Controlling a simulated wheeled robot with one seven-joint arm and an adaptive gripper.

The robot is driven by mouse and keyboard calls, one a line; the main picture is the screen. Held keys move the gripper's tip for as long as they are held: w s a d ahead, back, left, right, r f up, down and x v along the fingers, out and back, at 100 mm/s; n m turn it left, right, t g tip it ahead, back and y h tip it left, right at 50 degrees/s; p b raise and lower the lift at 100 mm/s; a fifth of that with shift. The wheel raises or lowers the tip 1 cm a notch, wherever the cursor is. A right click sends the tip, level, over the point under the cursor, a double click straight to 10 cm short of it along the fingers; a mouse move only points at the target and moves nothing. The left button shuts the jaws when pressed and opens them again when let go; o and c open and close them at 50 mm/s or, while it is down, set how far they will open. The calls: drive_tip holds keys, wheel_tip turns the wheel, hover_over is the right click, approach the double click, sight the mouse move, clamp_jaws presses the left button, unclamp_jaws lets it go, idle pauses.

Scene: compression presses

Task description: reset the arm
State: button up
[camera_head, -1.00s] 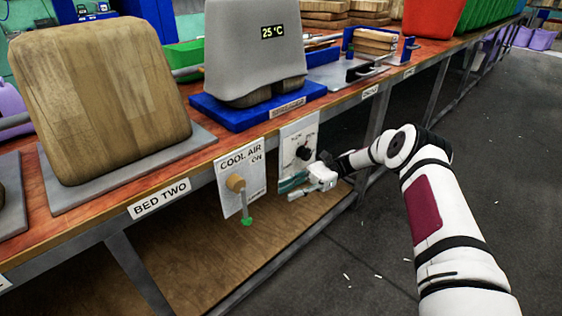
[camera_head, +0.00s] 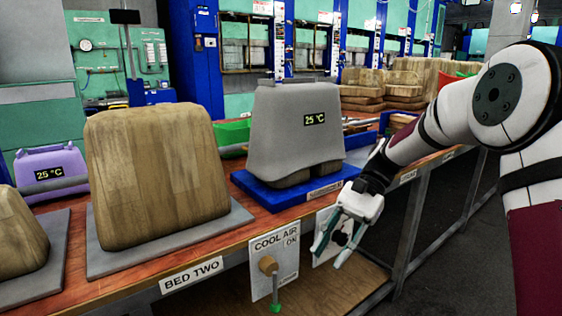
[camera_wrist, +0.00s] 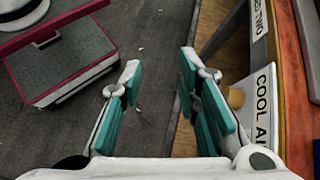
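My gripper (camera_head: 338,232) is raised in front of the bench, pointing down, near the right-hand switch panel (camera_head: 330,246), which it partly covers. In the wrist view, my gripper (camera_wrist: 160,95) has its two teal-padded fingers apart with nothing between them. The floor shows between the fingers. My arm reaches in from the right side of the head view, bent at the elbow.
The cool air panel (camera_head: 273,257) with its knob (camera_head: 267,265) is left of my gripper. On the bench stand a grey 25 °C cover (camera_head: 290,130) on a blue base (camera_head: 262,190) and a large wooden block (camera_head: 155,170). Dark floor (camera_head: 455,260) lies clear beyond the bench.

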drive_tip(key=s+d+r+n+t+h, duration=0.1)
drive_tip(key=s+r+n+t+h, duration=0.15)
drive_tip(key=s+r, duration=0.55)
drive_tip(key=s+d+f+n+t+h, duration=0.2)
drive_tip(key=s+d+h, duration=0.15)
drive_tip(key=s, duration=0.85)
drive_tip(key=s+d+f+n+t+h, duration=0.2)
drive_tip(key=s+d+n+t, duration=0.15)
drive_tip(key=s, duration=0.85)
wheel_tip(320, 180, up, 28)
drive_tip(key=d+t+p, duration=0.1)
drive_tip(key=t+p, duration=0.2)
drive_tip(key=p, duration=2.3)
drive_tip(key=shift+d+m+p, duration=0.2)
drive_tip(key=shift+m+p, duration=0.1)
drive_tip(key=shift+m, duration=0.1)
drive_tip(key=shift+r, duration=0.1)
